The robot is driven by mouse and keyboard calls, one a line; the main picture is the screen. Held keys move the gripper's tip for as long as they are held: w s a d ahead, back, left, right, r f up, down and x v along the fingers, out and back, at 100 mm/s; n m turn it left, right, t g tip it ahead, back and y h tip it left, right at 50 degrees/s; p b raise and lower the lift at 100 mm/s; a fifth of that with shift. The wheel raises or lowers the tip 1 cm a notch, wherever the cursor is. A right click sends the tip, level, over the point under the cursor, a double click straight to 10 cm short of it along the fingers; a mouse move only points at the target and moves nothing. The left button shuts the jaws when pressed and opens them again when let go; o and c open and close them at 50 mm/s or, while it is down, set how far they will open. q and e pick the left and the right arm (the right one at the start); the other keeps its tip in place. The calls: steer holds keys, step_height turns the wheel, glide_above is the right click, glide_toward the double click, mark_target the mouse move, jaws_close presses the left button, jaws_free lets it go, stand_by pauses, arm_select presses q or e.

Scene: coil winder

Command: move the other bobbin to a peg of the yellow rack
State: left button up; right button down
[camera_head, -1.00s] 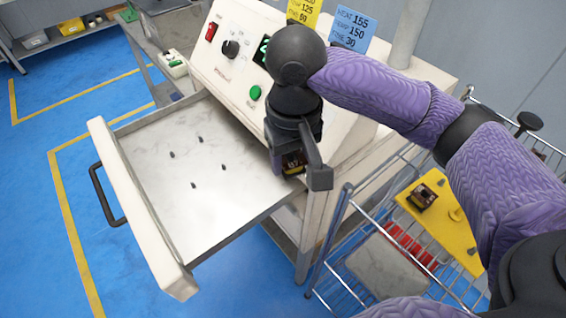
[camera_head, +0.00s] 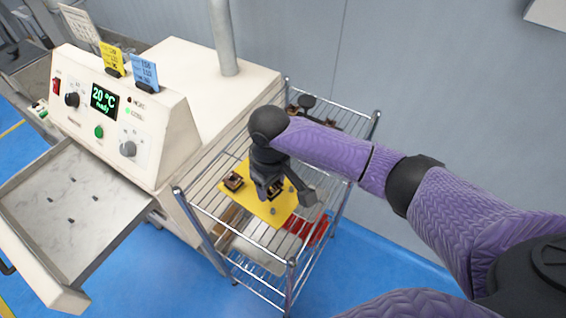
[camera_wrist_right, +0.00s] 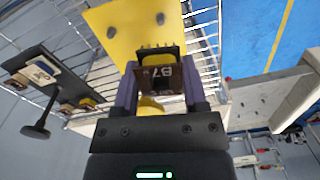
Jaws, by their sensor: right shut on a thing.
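The yellow rack (camera_head: 275,211) lies on the wire cart, with bare grey pegs showing. One dark bobbin (camera_head: 233,181) sits at its left part. My right gripper (camera_head: 274,190) is over the rack, shut on another bobbin. In the right wrist view the held bobbin (camera_wrist_right: 158,76) is dark brown with a marking like "B7" and pins along one edge, between the fingers. The yellow rack (camera_wrist_right: 120,42) with two bare pegs shows behind it there. The gap between held bobbin and rack is hard to judge. My left gripper is not in view.
The wire cart (camera_head: 291,262) has upright corner posts and a red item (camera_head: 306,230) lower down. A dark holder (camera_wrist_right: 35,66) with bobbins stands beside the rack. The cream machine (camera_head: 135,120) shows "20 °C"; its drawer (camera_head: 75,215) is open, with several bare pins.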

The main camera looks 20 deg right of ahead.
mark_target(273, 209)
steer(key=shift+s+a+r+n+p, duration=0.1)
steer(key=shift+n+p, duration=0.3)
steer(key=shift+p, duration=0.1)
steer(key=shift+s+f, duration=0.15)
steer(key=shift+f, duration=0.15)
steer(key=shift+f+n, duration=0.3)
step_height(273, 209, down, 5)
steer(key=b, duration=0.5)
steer(key=shift+r, duration=0.2)
steer(key=shift+f+b, duration=0.25)
steer(key=shift+b, duration=0.2)
steer(key=shift+r, duration=0.1)
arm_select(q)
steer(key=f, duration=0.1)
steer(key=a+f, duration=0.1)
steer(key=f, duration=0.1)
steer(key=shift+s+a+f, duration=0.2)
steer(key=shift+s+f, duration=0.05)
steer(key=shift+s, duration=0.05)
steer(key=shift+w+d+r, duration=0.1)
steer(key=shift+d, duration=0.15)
